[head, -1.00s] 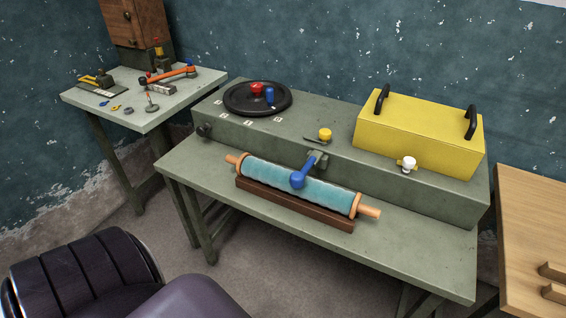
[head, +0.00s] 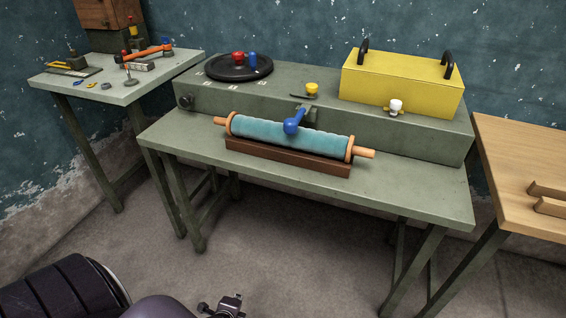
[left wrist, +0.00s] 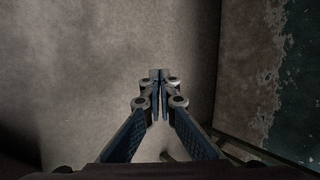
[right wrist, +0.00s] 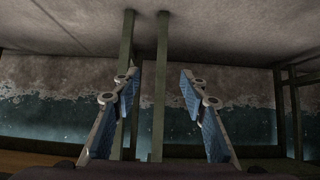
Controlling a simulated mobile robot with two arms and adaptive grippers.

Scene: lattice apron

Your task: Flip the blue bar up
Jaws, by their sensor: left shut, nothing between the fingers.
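The blue bar (head: 292,126) is a short lever with a round blue knob. It comes from a grey bracket on the front of the grey-green housing (head: 250,115) and points forward, its knob over the teal roller (head: 260,133). My left gripper (head: 236,300) is at the bottom edge of the head view, low in front of the table and well away from the bar. The left wrist view shows its fingers (left wrist: 160,74) shut and empty over floor. My right gripper (right wrist: 159,72) is open and empty in the right wrist view, facing table legs and wall; the head view does not show it.
The roller lies on a brown cradle (head: 285,158) on the green table (head: 420,192). A black turntable (head: 240,72), a yellow knob (head: 311,88) and a yellow box (head: 400,85) sit on the housing. A side table (head: 130,95) is left, a wooden table (head: 520,150) right.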

